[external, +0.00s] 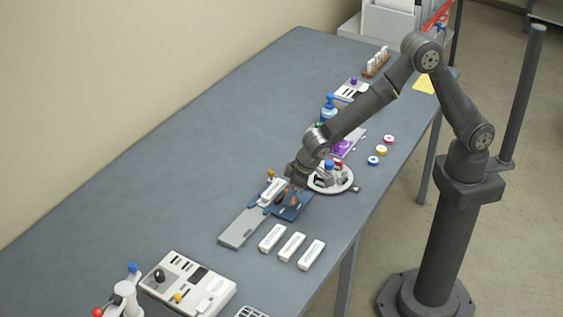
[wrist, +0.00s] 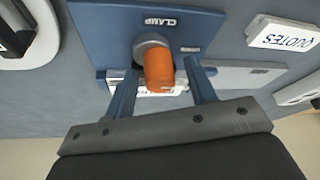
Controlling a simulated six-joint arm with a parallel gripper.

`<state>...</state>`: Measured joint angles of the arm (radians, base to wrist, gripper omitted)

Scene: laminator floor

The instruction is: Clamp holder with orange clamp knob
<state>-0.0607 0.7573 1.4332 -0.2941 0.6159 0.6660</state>
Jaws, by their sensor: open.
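The orange clamp knob (wrist: 160,70) stands out from a grey round collar (wrist: 150,45) on a blue plate marked CLAMP (wrist: 105,35). My gripper (wrist: 161,80) is open, with one finger on each side of the knob; whether either finger touches it I cannot tell. A white labelled piece (wrist: 145,90) shows partly behind the knob. In the external view my gripper (external: 293,185) is low over the blue plate (external: 295,212), and the knob is mostly hidden there. A white block (external: 270,192) lies at the plate's left side, with a small orange-brown knob (external: 271,173) behind it.
A grey flat bar (external: 240,228) extends from the plate. Several white labelled blocks (external: 291,246) lie in front, one marked QUOTES (wrist: 285,33). A round white stand (external: 340,183) with coloured knobs is close behind.

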